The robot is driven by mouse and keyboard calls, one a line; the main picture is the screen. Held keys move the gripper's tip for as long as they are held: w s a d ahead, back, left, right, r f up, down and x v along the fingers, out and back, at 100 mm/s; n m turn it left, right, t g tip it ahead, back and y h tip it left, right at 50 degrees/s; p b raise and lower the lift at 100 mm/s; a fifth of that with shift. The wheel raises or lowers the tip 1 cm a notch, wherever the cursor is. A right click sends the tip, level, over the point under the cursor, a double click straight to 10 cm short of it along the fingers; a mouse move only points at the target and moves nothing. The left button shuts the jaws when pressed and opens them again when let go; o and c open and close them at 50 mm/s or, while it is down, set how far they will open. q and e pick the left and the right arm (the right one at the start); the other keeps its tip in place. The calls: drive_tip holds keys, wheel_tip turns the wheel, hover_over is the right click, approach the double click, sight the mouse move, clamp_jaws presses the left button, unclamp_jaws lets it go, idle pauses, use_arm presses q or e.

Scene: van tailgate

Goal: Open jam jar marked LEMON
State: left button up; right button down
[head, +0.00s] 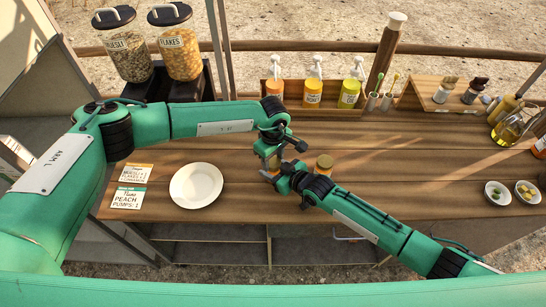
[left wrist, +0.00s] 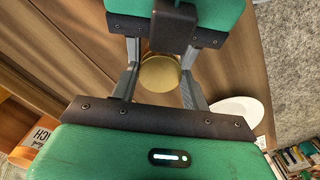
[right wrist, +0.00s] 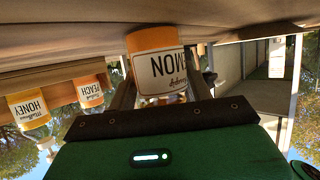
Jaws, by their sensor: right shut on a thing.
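The jam jar (right wrist: 163,65) shows in the right wrist view with an orange top band and a white label, upside down, on which "MON" can be read. My right gripper (head: 271,171) is shut on this jar from the side. A round gold lid (left wrist: 160,74) shows in the left wrist view. My left gripper (left wrist: 160,70) is open, its fingers on either side of the lid; whether they touch it I cannot tell. In the head view both grippers meet over the jar and hide most of it. Another jar with a gold lid (head: 324,161) stands just to the right.
A white plate (head: 196,185) and two note cards (head: 130,186) lie left on the wooden counter (head: 240,205). Pump bottles (head: 313,92) stand in a rack behind. Cereal dispensers (head: 155,50) stand back left. Small bowls (head: 498,193) and an oil bottle (head: 512,125) are at the right.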

use_arm(q)
drive_tip(key=c, duration=0.4)
drive_tip(key=n, duration=1)
